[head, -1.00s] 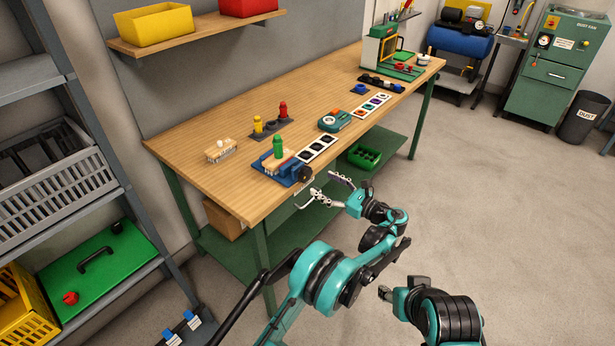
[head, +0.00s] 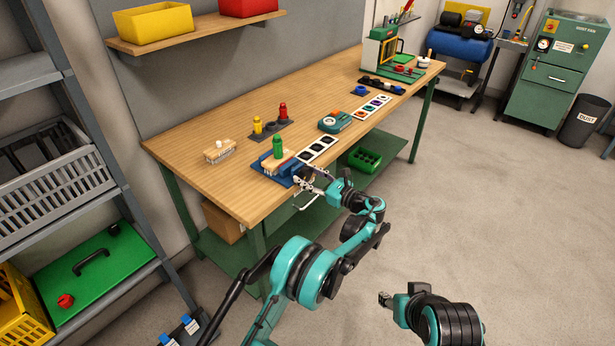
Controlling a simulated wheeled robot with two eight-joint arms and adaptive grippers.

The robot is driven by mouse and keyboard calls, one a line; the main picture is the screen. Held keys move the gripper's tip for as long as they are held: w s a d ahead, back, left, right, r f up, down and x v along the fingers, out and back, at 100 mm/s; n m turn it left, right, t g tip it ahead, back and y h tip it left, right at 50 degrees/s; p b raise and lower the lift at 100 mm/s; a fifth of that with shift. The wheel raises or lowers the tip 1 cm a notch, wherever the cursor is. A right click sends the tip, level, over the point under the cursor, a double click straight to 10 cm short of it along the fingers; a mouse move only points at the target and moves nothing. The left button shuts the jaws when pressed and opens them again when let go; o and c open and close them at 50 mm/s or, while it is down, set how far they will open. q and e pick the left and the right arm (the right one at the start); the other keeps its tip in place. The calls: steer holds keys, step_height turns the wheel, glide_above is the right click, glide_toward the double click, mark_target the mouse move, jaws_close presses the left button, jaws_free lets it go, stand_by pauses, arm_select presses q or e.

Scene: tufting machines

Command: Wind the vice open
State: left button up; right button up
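The blue vice (head: 268,176) is at the near edge of the wooden workbench (head: 205,125). A pale wooden block and a green peg-like piece (head: 278,146) sit at its top. The vice's black handle knob is at its right end, mostly hidden by my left gripper (head: 305,189). The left gripper's fingers are spread apart at the knob, one higher and one lower. I cannot tell whether they touch it. My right gripper (head: 385,299) is low over the floor, away from the bench, too small and turned to read.
A wooden block with pegs (head: 219,151) lies left of the vice. Yellow and red pieces (head: 270,124) stand behind it. A card strip (head: 316,150) and a teal device (head: 334,121) are to the right. A lower green shelf holds a green tray (head: 366,158).

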arm_select(q)
steer(key=c, duration=0.3)
steer(key=n, duration=0.5)
steer(key=shift+n, duration=0.4)
steer(key=o, duration=1.1)
steer(key=shift+o, duration=0.2)
steer(key=v, duration=1.2)
